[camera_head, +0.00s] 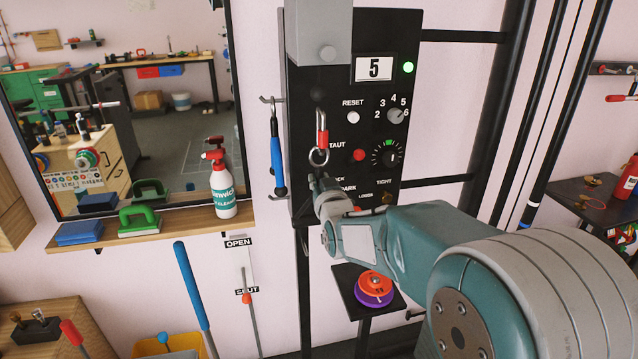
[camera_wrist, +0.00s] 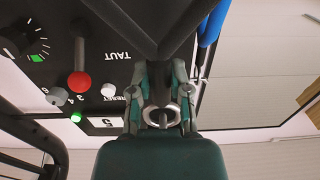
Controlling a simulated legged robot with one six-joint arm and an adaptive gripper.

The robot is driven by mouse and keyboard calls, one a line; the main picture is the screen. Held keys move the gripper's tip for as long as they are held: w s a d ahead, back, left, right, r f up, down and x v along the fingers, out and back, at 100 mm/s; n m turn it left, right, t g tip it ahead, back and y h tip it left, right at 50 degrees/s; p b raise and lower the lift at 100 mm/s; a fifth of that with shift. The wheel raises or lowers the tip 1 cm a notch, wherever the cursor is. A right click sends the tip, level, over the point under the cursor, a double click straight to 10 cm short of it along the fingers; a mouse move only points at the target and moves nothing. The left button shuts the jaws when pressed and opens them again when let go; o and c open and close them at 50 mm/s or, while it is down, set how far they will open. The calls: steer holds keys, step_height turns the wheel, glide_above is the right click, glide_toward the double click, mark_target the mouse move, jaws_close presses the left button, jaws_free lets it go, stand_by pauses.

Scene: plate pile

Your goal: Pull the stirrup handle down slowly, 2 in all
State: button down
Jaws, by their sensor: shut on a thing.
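The black machine panel (camera_head: 362,60) shows the number 5 on its display (camera_head: 373,68), beside a lit green lamp (camera_head: 408,67). A red-sleeved link (camera_head: 322,138) hangs in front of it with a metal ring (camera_head: 318,157) below. The stirrup handle (camera_wrist: 190,28) appears as dark bars forming a V in the wrist view, which is upside down. My gripper (camera_head: 317,181) is just under the ring; in the wrist view its fingers (camera_wrist: 160,85) are shut on the stirrup's narrow top, close to the ring (camera_wrist: 160,115). My arm hides much of the stirrup in the head view.
A blue-handled tool (camera_head: 277,155) hangs just left of the panel. A shelf (camera_head: 160,228) holds a spray bottle (camera_head: 221,190) at left. A small stand (camera_head: 352,303) with red and purple discs (camera_head: 374,288) is below. Black posts (camera_head: 545,110) stand at right.

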steer(key=shift+r, duration=0.85)
steer(key=shift+r, duration=0.25)
steer(key=shift+f, duration=1.3)
steer(key=shift+f, duration=1.05)
